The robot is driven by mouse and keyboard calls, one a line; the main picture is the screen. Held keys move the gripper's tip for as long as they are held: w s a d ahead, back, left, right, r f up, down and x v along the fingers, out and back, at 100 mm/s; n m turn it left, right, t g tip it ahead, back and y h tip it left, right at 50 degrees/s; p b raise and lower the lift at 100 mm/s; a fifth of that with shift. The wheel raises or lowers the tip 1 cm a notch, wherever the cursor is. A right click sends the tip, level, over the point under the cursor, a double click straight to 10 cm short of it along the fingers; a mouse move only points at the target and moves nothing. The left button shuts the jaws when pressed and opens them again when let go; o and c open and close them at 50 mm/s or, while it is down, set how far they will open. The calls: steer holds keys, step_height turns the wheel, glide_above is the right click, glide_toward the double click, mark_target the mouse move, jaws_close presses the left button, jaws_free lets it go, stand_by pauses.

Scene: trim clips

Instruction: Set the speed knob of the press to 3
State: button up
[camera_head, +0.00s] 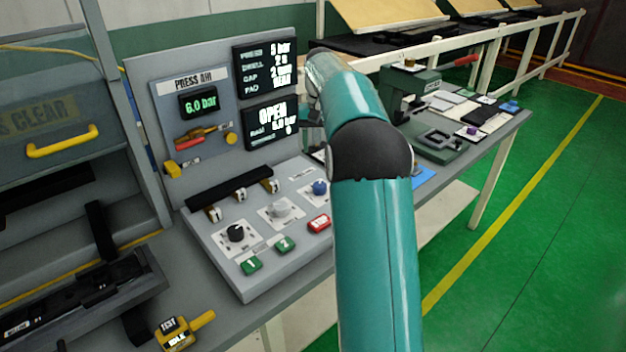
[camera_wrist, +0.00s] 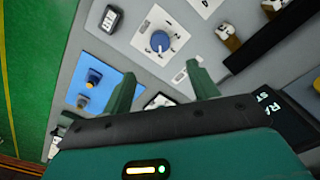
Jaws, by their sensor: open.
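The press control panel (camera_head: 262,262) carries a black knob (camera_head: 235,232), a grey knob (camera_head: 281,208) and a blue knob (camera_head: 319,187), each on a white plate. The labels are too small to read, so I cannot tell which is the speed knob or its setting. In the wrist view the blue knob (camera_wrist: 160,41) sits on its white dial plate, just beyond my gripper (camera_wrist: 158,76). The gripper is open and empty, its two fingers apart, not visibly touching the knob. In the head view my arm hides the gripper.
Green buttons (camera_head: 251,266) and a red stop button (camera_head: 318,223) lie along the panel front. A black bar (camera_head: 230,187) crosses behind the knobs. Displays (camera_head: 271,122) stand upright behind.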

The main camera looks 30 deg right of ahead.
mark_target(320, 185)
steer(key=f, duration=1.3)
steer(key=shift+s+a+f, duration=0.1)
steer(key=shift+s, duration=0.15)
steer(key=shift+w+f, duration=0.2)
steer(key=shift+f, duration=0.15)
steer(key=shift+s, duration=0.1)
steer(key=c, duration=1)
